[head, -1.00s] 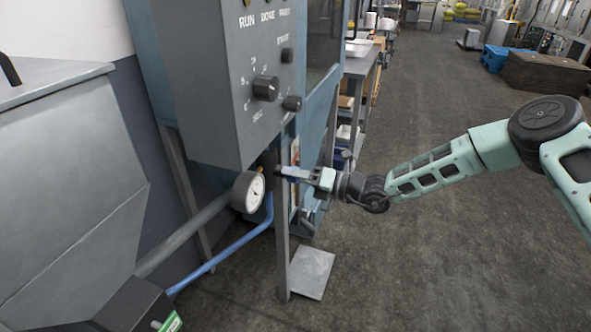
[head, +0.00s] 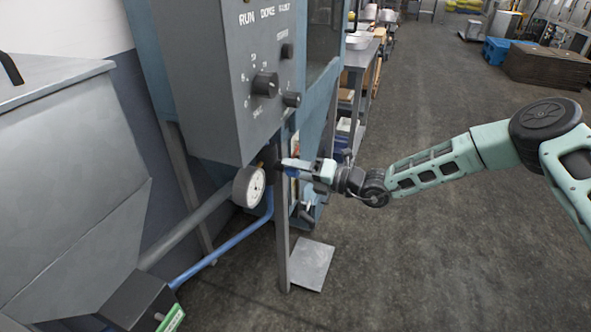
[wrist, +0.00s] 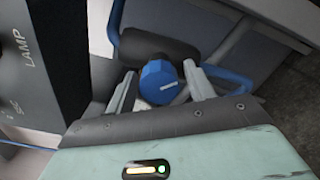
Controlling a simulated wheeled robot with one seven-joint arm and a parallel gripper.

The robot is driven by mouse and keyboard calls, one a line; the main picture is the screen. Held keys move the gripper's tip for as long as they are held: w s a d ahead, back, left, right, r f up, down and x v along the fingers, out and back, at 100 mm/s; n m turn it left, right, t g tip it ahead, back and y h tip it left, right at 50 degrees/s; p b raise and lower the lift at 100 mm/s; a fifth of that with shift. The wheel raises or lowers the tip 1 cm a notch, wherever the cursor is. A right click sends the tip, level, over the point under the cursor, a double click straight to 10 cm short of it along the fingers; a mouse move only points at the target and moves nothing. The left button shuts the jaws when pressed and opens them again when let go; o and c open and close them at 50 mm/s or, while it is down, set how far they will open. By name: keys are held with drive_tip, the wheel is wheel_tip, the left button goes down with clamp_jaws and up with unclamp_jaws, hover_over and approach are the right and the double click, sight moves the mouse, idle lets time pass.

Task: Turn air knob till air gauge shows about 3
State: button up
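The air knob (wrist: 158,84) is a blue round knob with a white mark, pointing right and slightly up in the wrist view. My gripper (wrist: 160,79) has its two pale fingers on either side of the knob, with narrow gaps that look like no grip. In the head view my gripper (head: 284,163) is at the knob's place beside the thin grey post, and the knob itself is hidden or too small to make out. The air gauge (head: 248,187), round with a white face, hangs below the control box to the left of my gripper. Its reading is too small to tell.
The grey control box (head: 215,90) with black knobs is just above. A blue hose (head: 235,240) runs below the gauge. The floor to the right is open.

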drive_tip(key=shift+d, duration=0.1)
drive_tip(key=b+v, duration=0.2)
drive_tip(key=v, duration=1.5)
drive_tip(key=shift+s+d+r, duration=0.1)
drive_tip(key=s+a+r+n+g+h, duration=0.2)
drive_tip(key=s+a+n+g, duration=0.15)
drive_tip(key=s+n, duration=0.35)
drive_tip(key=s+a+r+n+g+h, duration=0.1)
drive_tip(key=s+a+n+g+h, duration=0.2)
drive_tip(key=s+n, duration=0.35)
drive_tip(key=s+a+r+n+g+h, duration=0.2)
drive_tip(key=s+n+g, duration=0.3)
drive_tip(key=s+n, duration=0.25)
drive_tip(key=s+d+r+n+t+h, duration=0.2)
drive_tip(key=s+n, duration=0.4)
drive_tip(key=n, duration=0.4)
drive_tip(key=s+d+r+n+t+h, duration=0.3)
drive_tip(key=s+d+r+n+h, duration=0.2)
drive_tip(key=n, duration=0.5)
drive_tip(key=shift+s+n+h+p, duration=0.35)
drive_tip(key=shift+s+n+h, duration=0.1)
drive_tip(key=shift+h, duration=0.75)
